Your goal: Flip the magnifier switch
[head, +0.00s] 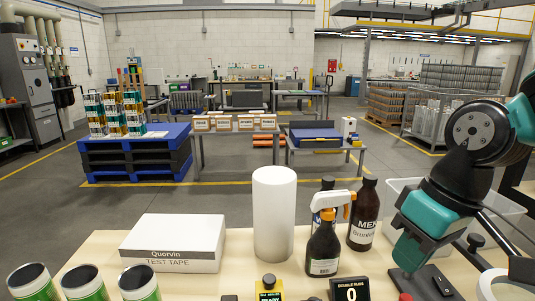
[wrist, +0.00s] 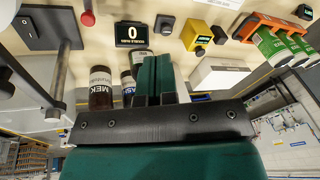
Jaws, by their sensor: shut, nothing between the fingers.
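The magnifier shows in the head view as a white ring (head: 493,285) at the bottom right edge, partly cut off. A dark base plate (head: 418,286) with a small rocker switch (head: 441,281) lies left of it. In the wrist view the dark plate (wrist: 66,22) with its post is at the upper left, and the rocker switch (wrist: 23,23) is on it. My gripper (head: 405,263) hangs above and behind the plate in the head view. Its teal fingers (wrist: 154,72) are together and empty, apart from the switch.
A brown MEK bottle (head: 363,218), a spray bottle (head: 323,250) and a white roll (head: 274,215) stand left of my gripper. A counter display (head: 350,290) and a yellow-black device (head: 269,288) are at the front. A clear bin (head: 405,187) is behind my arm.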

